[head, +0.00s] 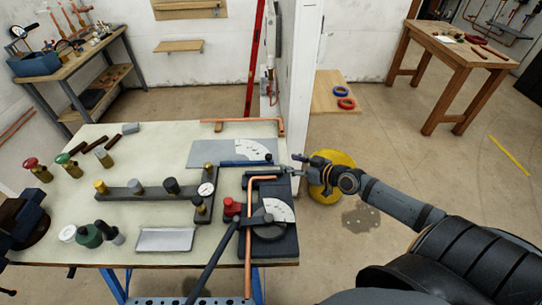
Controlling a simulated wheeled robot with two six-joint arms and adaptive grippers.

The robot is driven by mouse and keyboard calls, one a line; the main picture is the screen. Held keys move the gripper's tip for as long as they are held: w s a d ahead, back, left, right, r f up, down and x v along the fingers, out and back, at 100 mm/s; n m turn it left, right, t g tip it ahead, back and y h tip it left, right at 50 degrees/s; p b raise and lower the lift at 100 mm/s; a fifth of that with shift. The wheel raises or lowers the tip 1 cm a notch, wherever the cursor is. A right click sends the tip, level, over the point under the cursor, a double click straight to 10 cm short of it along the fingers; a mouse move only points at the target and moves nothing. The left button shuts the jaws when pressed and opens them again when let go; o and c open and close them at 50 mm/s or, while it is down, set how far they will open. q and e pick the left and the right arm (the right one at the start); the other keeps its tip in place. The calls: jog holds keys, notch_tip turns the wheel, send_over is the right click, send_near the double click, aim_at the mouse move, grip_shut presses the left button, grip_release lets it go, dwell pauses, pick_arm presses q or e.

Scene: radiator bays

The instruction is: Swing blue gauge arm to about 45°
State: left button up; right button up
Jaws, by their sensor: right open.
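The blue gauge arm (245,163) is a thin blue bar on the worktable. It lies nearly level along the lower edge of a white quarter-round scale (252,149) on a grey plate (205,154). My right gripper (300,163) comes in from the right over the table's right edge. It is open, just right of the blue arm's right end. It looks apart from the bar, but the view is too small to be sure. My left gripper is not in view.
A bent copper pipe (248,250) sits in a dark bender (283,238) with a white scale, close below my right gripper. A manifold bar with valves (150,190) and a white tray (165,239) are to the left. A white wall end (300,80) rises behind the table.

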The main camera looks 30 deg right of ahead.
aim_at(271, 157)
jog(key=x, duration=0.9)
jog(key=shift+w, duration=0.1)
jog(key=shift+w+a+f, duration=0.2)
jog(key=shift+w, duration=0.2)
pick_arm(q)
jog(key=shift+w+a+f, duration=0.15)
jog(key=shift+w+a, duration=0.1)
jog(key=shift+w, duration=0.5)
pick_arm(e)
jog(key=shift+c, duration=0.2)
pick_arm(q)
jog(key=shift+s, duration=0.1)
pick_arm(e)
grip_shut()
